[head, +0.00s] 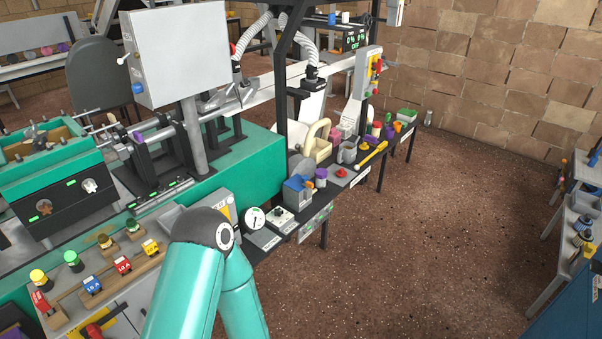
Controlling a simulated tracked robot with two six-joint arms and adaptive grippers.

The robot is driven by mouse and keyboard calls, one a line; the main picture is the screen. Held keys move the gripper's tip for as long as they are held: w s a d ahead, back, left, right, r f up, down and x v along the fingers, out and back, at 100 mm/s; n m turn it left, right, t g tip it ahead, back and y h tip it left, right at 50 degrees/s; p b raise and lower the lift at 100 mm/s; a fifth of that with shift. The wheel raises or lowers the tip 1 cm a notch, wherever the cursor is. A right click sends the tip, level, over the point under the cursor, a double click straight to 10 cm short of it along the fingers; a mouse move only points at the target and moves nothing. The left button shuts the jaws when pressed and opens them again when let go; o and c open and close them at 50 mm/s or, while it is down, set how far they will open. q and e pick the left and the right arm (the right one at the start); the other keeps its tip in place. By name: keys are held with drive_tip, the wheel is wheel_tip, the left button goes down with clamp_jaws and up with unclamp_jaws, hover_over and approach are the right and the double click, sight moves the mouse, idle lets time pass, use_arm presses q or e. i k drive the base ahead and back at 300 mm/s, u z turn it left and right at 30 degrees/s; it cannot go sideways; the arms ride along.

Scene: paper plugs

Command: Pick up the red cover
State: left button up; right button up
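I cannot tell for sure which thing is the red cover. A small red piece (341,172) sits on a grey plate on the dark bench at the centre. A red block (42,301) with a label stands on the panel at the lower left, and a red handle (94,330) shows at the bottom edge. A teal link of my own arm fills the lower middle and hides part of the panel. Neither of my grippers shows.
The bench holds a blue-grey box (297,190), a round gauge (255,217), a yellow rod (371,155) and a beige handled tool (318,141). A large green machine (235,172) stands at left. The brown floor (440,240) at right is clear up to a blue cabinet (570,305).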

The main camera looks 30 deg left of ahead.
sight(341, 172)
drive_tip(key=u, duration=0.65)
drive_tip(key=i, duration=1.1)
drive_tip(key=z, duration=1.35)
drive_tip(key=i, duration=3.8)
drive_tip(key=u, duration=0.05)
